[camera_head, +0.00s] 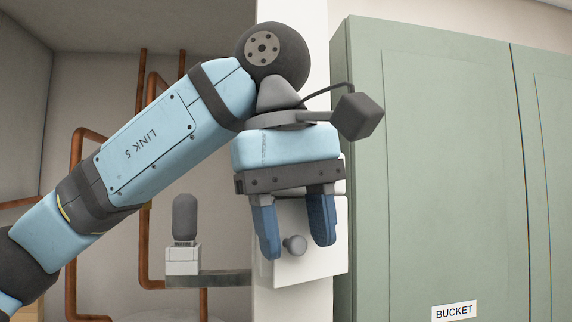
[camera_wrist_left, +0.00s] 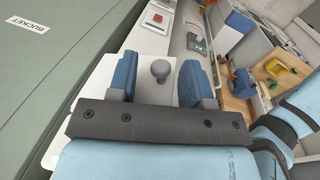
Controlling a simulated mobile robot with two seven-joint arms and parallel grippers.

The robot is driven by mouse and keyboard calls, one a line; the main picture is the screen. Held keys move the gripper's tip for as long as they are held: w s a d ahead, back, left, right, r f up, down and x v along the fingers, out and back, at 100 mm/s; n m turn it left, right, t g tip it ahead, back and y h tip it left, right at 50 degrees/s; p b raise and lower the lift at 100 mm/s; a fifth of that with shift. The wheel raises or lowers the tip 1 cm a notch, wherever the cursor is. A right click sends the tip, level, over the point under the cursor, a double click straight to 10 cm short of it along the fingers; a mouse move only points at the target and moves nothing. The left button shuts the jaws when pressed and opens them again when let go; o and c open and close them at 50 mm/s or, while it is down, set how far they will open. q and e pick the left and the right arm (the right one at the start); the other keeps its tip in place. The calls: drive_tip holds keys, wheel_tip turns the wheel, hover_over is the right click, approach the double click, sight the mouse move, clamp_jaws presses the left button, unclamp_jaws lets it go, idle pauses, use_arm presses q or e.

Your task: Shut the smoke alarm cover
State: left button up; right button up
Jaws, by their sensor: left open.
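The smoke alarm cover appears to be the white panel (camera_head: 312,262) with a round grey knob (camera_head: 294,245), on a white post. My left gripper (camera_head: 296,250) is open in front of it, pointing down, with one blue finger on each side of the knob. The wrist view also shows the knob (camera_wrist_left: 160,70) between the two spread fingers, with gaps beside it. I cannot tell how far the cover stands open; the gripper hides its upper part. My right gripper is not in view.
A tall green cabinet (camera_head: 450,150) labelled BUCKET stands close on the right. Copper pipes (camera_head: 75,230) and a grey cylinder on a white block (camera_head: 184,222) are at the left, behind my arm. A wooden surface (camera_wrist_left: 238,105) with various items shows in the wrist view.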

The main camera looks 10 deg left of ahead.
use_arm(q)
wheel_tip(320, 180, up, 14)
drive_tip(key=s+a, duration=0.1)
drive_tip(key=a, duration=0.1)
drive_tip(key=shift+f+p, duration=0.2)
drive_tip(key=shift+p, duration=0.15)
